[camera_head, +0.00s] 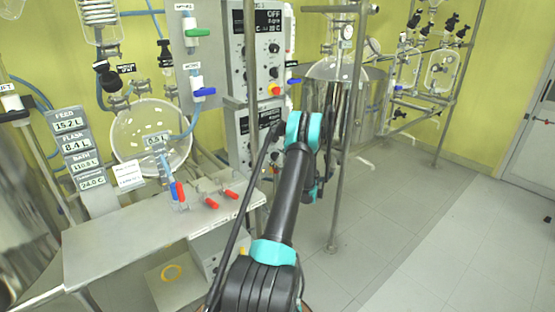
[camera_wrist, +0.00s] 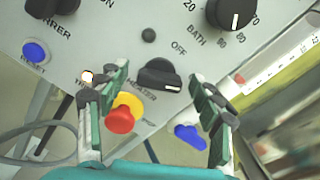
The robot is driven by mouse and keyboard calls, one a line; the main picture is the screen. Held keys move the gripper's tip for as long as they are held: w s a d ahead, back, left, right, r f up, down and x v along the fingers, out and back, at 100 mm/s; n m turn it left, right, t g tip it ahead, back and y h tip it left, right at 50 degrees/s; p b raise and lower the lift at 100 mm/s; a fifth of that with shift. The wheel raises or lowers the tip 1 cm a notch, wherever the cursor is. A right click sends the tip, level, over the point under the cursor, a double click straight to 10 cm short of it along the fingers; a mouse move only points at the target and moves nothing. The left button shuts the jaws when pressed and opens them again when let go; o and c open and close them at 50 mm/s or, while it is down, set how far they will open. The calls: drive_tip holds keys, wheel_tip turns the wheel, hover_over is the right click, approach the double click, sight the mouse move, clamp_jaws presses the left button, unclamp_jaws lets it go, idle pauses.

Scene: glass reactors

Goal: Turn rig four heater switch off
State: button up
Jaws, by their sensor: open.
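The heater switch (camera_wrist: 158,76) is a black rotary knob on a light grey panel in the wrist view. A white mark shows at its lower right end. The word OFF is printed above and right of it; HEATER is printed at its lower left. A small lamp (camera_wrist: 87,76) glows left of it. My gripper (camera_wrist: 161,80) is open, its green-padded fingers on either side of the knob with visible gaps. I cannot tell how far the tips are from the panel. In the head view my arm hides the gripper's fingers.
A red button on a yellow base (camera_wrist: 122,115) sits just below the knob, between the fingers. A blue part (camera_wrist: 190,136) is near the right finger. The BATH dial (camera_wrist: 231,12) is upper right. In the head view, a metal post (camera_head: 347,130) stands right of my arm.

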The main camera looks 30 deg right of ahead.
drive_tip(key=shift+c, duration=0.4)
drive_tip(key=c, duration=1.1)
drive_tip(key=shift+n, duration=0.3)
drive_tip(key=n, duration=0.5)
drive_tip(key=shift+f+n, duration=0.1)
drive_tip(key=shift+n, duration=0.2)
drive_tip(key=n, duration=0.5)
drive_tip(key=shift+a+f+n, duration=0.1)
drive_tip(key=shift+n, duration=0.2)
drive_tip(key=o, duration=1.2)
